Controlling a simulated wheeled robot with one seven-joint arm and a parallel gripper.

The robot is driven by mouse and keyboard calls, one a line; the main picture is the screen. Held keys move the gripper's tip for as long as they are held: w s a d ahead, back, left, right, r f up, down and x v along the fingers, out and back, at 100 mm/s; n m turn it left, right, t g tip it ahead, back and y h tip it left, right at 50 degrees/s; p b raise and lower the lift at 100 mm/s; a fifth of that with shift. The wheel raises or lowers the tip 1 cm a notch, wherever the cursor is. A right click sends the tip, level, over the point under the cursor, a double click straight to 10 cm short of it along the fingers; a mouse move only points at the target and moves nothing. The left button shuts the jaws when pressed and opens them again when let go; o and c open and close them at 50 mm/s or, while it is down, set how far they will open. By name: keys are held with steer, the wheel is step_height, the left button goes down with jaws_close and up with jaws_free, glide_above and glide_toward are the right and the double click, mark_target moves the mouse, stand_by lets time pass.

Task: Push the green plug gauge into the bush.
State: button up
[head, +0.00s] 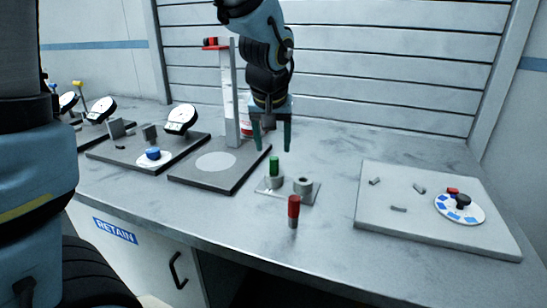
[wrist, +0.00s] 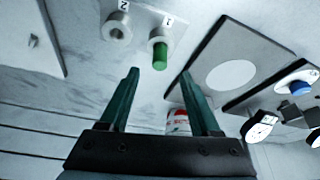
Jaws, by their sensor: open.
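The green plug gauge (head: 274,164) stands upright at the left bush (head: 272,182) on a small grey plate, its green part sticking up above the bush. In the wrist view the green plug gauge (wrist: 160,56) projects from the bush (wrist: 157,37) marked 1; how deep it sits is hard to tell. My gripper (head: 272,149) is open and empty, pointing down just above the green gauge. In the wrist view my gripper (wrist: 158,72) has its fingers apart on either side of the gauge's line, not touching it.
A second, empty bush (head: 303,185), marked 2, is to the right. A red plug gauge (head: 293,208) stands in front. A column stand (head: 230,110) rises close behind left. A grey board (head: 400,225) with small parts and a dial lies at right.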

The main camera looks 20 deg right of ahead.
steer(key=shift+v, duration=1.95)
steer(key=w+a+f+n, duration=0.1)
steer(key=a+f, duration=0.1)
steer(key=a, duration=0.4)
steer(key=a+f+n+g+y, duration=0.1)
steer(key=a+f, duration=0.2)
steer(key=a, duration=0.4)
steer(key=w+a+f+n, duration=0.1)
steer(key=a+f, duration=0.2)
steer(key=a, duration=0.4)
steer(key=shift+w+f+g+y, duration=0.15)
steer(key=shift+w+g+y, duration=0.15)
steer(key=shift+w+y, duration=0.1)
steer(key=s+a+f+n, duration=0.1)
steer(key=s+a+f, duration=0.2)
steer(key=a, duration=0.5)
steer(key=shift+g, duration=0.4)
steer(key=shift+a+f, duration=0.1)
steer(key=shift+a, duration=0.05)
